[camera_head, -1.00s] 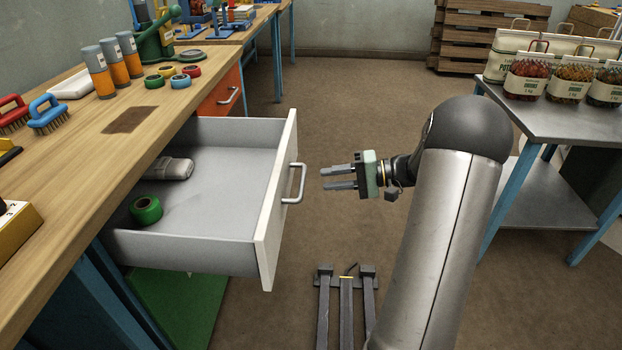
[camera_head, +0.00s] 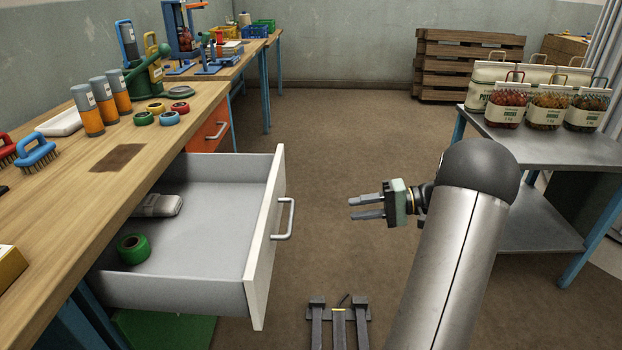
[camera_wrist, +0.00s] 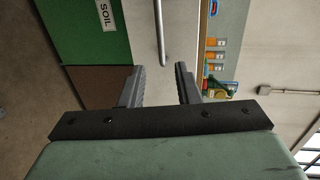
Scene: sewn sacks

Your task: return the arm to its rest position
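My gripper (camera_head: 366,208) is in the middle of the head view, above the open floor and to the right of the open drawer (camera_head: 262,240). Its two fingers point left, apart and with nothing between them. A clear gap lies between the fingers and the drawer handle (camera_head: 285,219). In the wrist view my gripper (camera_wrist: 160,80) also shows its fingers spread and empty, with the handle (camera_wrist: 161,35) beyond them. The drawer holds a green tape roll (camera_head: 133,249) and a grey packet (camera_head: 160,205).
The wooden workbench (camera_head: 75,200) runs along the left, with orange-and-grey cylinders (camera_head: 88,112) and brushes on it. A metal table (camera_head: 550,146) with several sacks stands at the right. Wooden pallets (camera_head: 468,65) stand at the back.

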